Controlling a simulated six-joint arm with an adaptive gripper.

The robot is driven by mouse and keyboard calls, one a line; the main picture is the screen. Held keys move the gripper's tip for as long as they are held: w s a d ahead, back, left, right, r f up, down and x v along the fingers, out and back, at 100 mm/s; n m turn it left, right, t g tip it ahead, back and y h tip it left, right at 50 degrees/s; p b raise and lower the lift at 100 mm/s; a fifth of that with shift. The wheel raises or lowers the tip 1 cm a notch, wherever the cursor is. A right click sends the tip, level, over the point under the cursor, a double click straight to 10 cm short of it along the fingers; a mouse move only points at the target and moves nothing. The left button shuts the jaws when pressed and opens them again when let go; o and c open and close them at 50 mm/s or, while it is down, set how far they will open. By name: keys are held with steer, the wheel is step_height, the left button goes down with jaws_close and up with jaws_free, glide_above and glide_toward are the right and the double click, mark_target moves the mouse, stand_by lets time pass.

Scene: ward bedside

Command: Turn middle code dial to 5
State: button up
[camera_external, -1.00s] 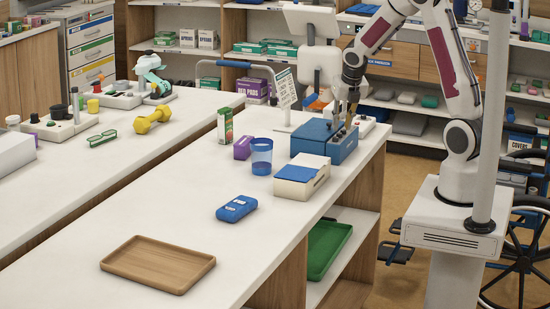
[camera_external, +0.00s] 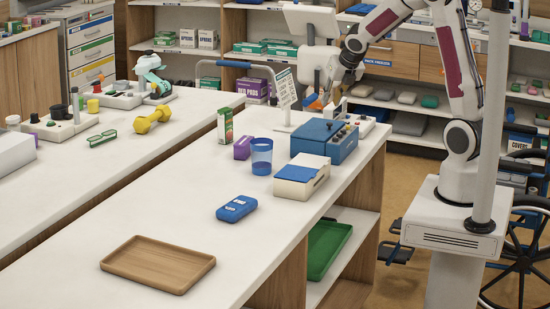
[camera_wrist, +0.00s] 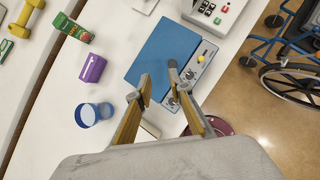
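A blue box (camera_external: 322,138) stands near the far right end of the white table, with a row of small knobs on a grey strip (camera_external: 345,134) along its right side. In the wrist view the blue lid (camera_wrist: 163,52) and the grey strip (camera_wrist: 205,66) lie beyond my fingers. A yellow knob (camera_wrist: 200,58) and small dark dials (camera_wrist: 189,75) show on the strip; the near end is partly hidden by a finger. The numbers are too small to read. My gripper (camera_external: 334,84) is above the box, apart from it. In the wrist view my gripper (camera_wrist: 159,76) is open and empty.
A white box with a blue top (camera_external: 302,177), a blue cup (camera_external: 262,157) and a purple box (camera_external: 242,148) stand near the blue box. A white device (camera_wrist: 212,12) sits behind it.

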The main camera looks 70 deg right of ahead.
steer(key=w+a+r+n+t+y, duration=0.2)
steer(key=w+a+r+n+t, duration=0.1)
steer(key=w+r+n, duration=0.2)
steer(key=w+a+r+n+t+y, duration=0.2)
steer(key=w+r+n, duration=0.3)
steer(key=w, duration=0.3)
steer(key=shift+w+a+r+n+t+y, duration=0.3)
steer(key=shift+a+r+n+t+y, duration=0.15)
steer(key=shift+r+t, duration=0.4)
stand_by(0.4)
steer(key=shift+f, duration=0.1)
